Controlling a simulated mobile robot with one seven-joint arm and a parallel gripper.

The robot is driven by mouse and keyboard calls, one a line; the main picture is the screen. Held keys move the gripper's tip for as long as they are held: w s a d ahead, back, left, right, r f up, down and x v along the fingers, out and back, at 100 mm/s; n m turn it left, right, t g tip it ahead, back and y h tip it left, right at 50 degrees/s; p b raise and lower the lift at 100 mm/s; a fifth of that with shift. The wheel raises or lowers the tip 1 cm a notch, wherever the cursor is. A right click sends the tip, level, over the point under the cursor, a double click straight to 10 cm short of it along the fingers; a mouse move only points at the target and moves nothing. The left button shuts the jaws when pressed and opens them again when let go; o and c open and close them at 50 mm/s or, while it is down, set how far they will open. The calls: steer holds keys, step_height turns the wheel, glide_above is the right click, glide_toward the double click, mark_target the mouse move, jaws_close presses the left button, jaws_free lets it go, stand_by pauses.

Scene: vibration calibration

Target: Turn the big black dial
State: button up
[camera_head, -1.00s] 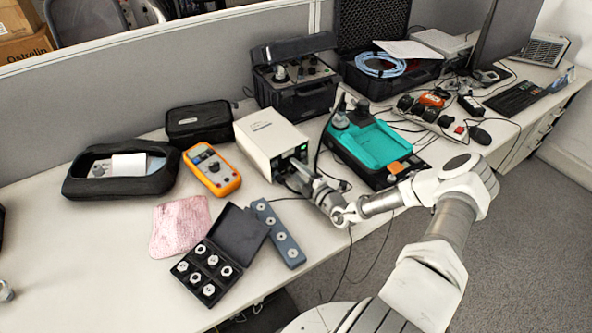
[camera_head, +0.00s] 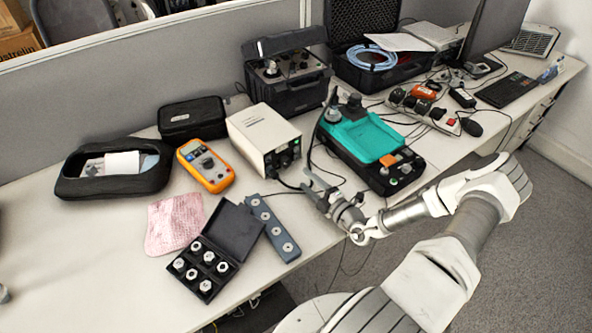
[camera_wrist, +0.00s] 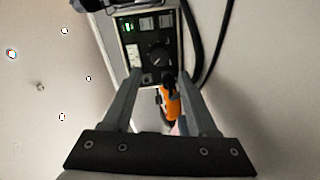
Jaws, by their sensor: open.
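The big black dial (camera_wrist: 160,56) is on the dark front panel of a white box, upright ahead of my gripper in the wrist view. The white box (camera_head: 262,128) stands mid-table in the head view, and its dial (camera_head: 284,159) shows small on the panel. My gripper (camera_wrist: 160,80) is open and empty, with its two fingers pointing at the panel and the dial between their lines. In the head view my gripper (camera_head: 307,181) is just in front of the box, at its lower right. It looks apart from the dial.
A teal-topped unit (camera_head: 364,138) stands close to the right of my gripper. An orange multimeter (camera_head: 206,166) lies left of the box. A black case of metal pieces (camera_head: 236,232) and a blue-grey strip (camera_head: 272,228) lie in front. Black cables run beside the panel.

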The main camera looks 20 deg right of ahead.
steer(key=v, duration=0.8)
steer(key=shift+a, duration=0.1)
